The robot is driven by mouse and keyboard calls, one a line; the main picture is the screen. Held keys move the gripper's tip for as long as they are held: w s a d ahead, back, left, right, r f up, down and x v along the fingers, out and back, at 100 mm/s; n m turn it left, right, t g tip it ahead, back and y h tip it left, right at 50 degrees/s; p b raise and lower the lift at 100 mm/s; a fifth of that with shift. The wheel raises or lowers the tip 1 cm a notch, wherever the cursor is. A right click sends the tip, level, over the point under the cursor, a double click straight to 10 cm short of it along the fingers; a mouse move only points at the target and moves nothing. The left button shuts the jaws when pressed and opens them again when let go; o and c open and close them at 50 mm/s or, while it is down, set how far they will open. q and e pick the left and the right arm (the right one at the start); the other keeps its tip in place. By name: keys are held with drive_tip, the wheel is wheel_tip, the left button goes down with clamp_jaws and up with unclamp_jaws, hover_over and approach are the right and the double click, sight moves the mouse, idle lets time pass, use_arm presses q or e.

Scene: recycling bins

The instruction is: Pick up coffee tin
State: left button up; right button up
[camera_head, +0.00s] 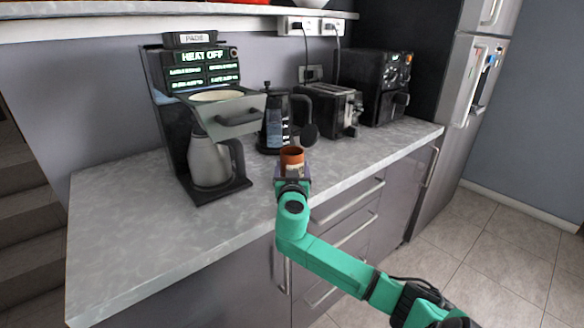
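A small orange-brown cylindrical tin (292,156), which looks like the coffee tin, is upright near the front edge of the counter. My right gripper (292,174) is right at it, on its near side. The gripper's body covers the lower part of the tin. The fingers are too small and hidden to tell whether they are closed on it or only around it. My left gripper is not in view.
The grey counter (130,220) holds a coffee maker with a steel jug (210,162), a kettle (275,125), a black toaster (335,108) and another black appliance (382,85). A shelf (130,22) runs above. The counter's left part is clear.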

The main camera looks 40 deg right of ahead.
drive_tip(key=c, duration=0.9)
wheel_tip(320, 180, up, 10)
drive_tip(key=shift+r, duration=0.1)
drive_tip(key=o, duration=1)
drive_tip(key=c, duration=0.7)
